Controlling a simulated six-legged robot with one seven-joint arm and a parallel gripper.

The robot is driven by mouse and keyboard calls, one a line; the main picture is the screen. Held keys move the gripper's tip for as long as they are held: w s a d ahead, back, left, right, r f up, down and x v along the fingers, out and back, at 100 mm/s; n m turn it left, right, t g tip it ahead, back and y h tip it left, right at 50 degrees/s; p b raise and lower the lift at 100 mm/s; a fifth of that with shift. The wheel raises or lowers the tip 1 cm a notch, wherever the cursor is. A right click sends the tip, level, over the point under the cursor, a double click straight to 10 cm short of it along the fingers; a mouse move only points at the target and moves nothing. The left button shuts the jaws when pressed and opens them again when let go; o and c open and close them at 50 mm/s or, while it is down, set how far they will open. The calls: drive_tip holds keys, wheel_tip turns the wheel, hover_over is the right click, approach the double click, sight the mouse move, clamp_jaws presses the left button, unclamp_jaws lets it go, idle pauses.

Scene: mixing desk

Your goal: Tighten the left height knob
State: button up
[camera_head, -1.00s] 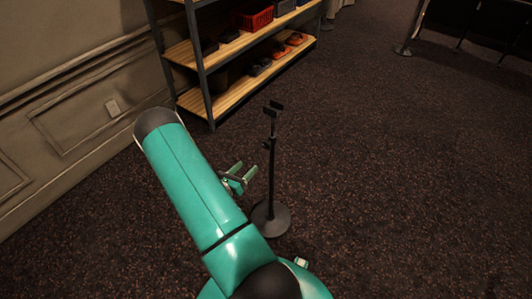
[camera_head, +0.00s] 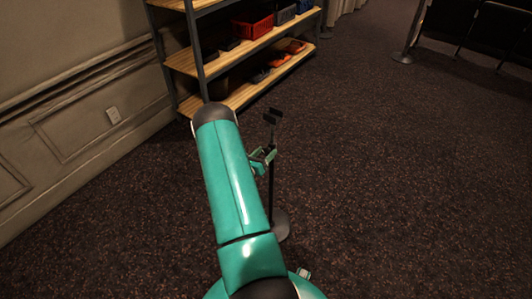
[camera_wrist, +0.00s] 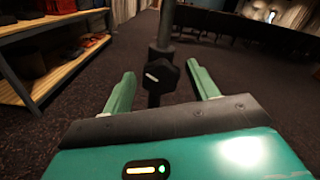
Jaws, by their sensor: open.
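The height knob (camera_wrist: 160,76) is a dark, faceted knob with a pale mark, on the black upright pole (camera_wrist: 166,28) of a stand. In the wrist view it sits between my gripper's (camera_wrist: 163,88) two green fingers, with a gap on both sides. My gripper is open and holds nothing. The round base (camera_head: 281,225) is partly hidden by my arm. The knob cannot be made out in the head view.
A shelf rack (camera_head: 240,55) with wooden boards stands at the back left, holding a red bin (camera_head: 252,23) and small items. A panelled wall (camera_head: 70,110) is on the left. Dark seats (camera_head: 500,30) are at the far right. The carpet (camera_head: 400,180) right of the stand is clear.

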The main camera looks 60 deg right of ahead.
drive_tip(key=shift+s+d, duration=0.1)
drive_tip(key=shift+d, duration=0.4)
drive_tip(key=shift+c, duration=0.5)
drive_tip(key=c, duration=0.9)
drive_tip(key=shift+a+m, duration=0.1)
drive_tip(key=shift+m, duration=3.6)
